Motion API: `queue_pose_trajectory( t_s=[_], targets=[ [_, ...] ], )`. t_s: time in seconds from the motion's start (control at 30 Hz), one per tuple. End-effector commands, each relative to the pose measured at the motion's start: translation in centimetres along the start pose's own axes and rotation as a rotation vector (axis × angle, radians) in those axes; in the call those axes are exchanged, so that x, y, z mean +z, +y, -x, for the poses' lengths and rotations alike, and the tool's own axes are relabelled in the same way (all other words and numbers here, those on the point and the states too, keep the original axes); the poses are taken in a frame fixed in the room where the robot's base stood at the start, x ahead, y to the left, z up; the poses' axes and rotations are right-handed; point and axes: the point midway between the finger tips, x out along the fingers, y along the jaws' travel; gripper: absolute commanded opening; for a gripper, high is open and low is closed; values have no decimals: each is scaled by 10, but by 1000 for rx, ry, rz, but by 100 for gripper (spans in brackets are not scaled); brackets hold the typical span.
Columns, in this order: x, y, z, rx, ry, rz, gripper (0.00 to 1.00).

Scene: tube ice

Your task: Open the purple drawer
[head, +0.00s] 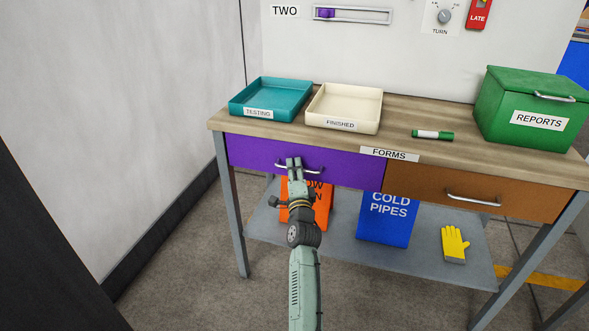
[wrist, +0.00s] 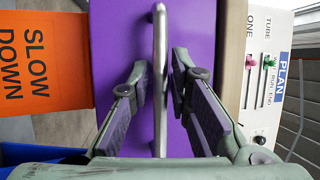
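The purple drawer (head: 250,153) is at the left of the workbench's front, and it looks shut. It has a silver bar handle (head: 312,172). In the wrist view the purple front (wrist: 120,30) fills the middle, with the handle (wrist: 160,60) running up and down the picture. My gripper (head: 294,163) is at the handle. In the wrist view my gripper (wrist: 163,85) is open, one finger on each side of the handle, with a narrow gap to the bar on both sides. Part of the handle is hidden behind my gripper in the head view.
A brown drawer (head: 440,186) is to the right. A teal tray (head: 270,99), a cream tray (head: 344,108), a green marker (head: 432,134) and a green box (head: 530,109) stand on top. An orange sign (head: 325,208), blue sign (head: 388,220) and yellow glove (head: 454,243) are below.

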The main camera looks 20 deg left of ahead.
Motion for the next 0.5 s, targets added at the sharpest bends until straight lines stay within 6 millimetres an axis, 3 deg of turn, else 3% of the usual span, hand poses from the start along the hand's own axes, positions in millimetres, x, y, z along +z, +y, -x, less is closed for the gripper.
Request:
queue_pose_trajectory(
  t_s=[0.17,0.43,0.5],
  targets=[
    [0,0,0,0,0,0,18],
    [0,0,0,0,0,1,0],
    [0,0,0,0,0,1,0]
  ],
)
